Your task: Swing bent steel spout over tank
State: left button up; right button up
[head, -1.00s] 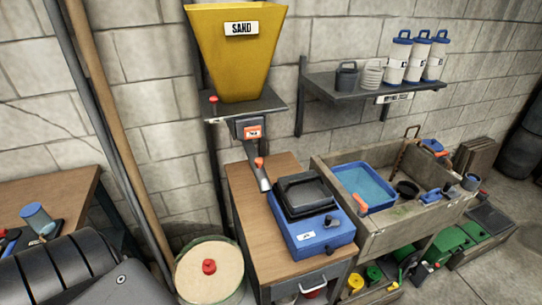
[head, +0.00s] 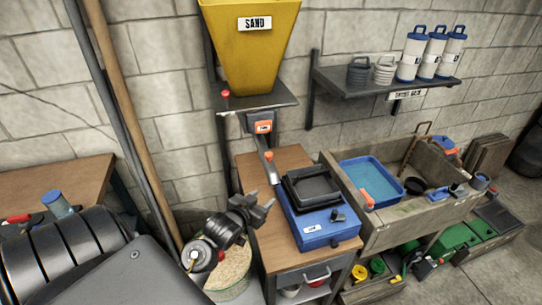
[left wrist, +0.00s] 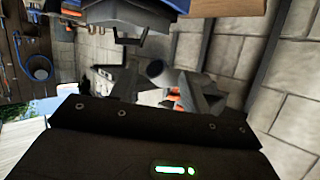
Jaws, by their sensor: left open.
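The bent grey steel spout (head: 268,163) hangs below the yellow sand hopper (head: 252,50) in the head view, with an orange piece on it. Its lower end is at the left side of the blue unit (head: 318,224) with a black tray. A round tank (head: 237,290) with a pale sandy top stands on the floor left of the bench, partly hidden by my left arm. My left gripper (head: 266,205) is open and empty above the tank's right side, just below and left of the spout's end. Contact is not visible. My right gripper is out of view.
The wooden bench (head: 262,240) carries the blue unit. A trough (head: 385,232) with a blue basin (head: 368,180) stands at the right. A shelf (head: 345,90) with white canisters hangs above. Long poles (head: 130,115) lean on the wall left of the tank.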

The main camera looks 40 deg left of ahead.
aim_at(271, 153)
pick_arm(q)
jog(key=shift+w+a+r+n+t+y, duration=0.55)
jog(key=shift+w+a+r+t, duration=1.55)
jog(key=shift+a+r, duration=1)
jog(key=w+p, duration=0.1)
jog(key=w, duration=0.4)
jog(key=w+p, duration=0.1)
jog(key=w, duration=0.2)
jog(key=shift+w+a+r+p, duration=0.25)
jog(key=shift+a+p, duration=0.1)
jog(key=shift+a, duration=0.05)
jog(key=shift+w+a+f, duration=0.1)
jog(key=shift+w, duration=0.7)
grip_shut()
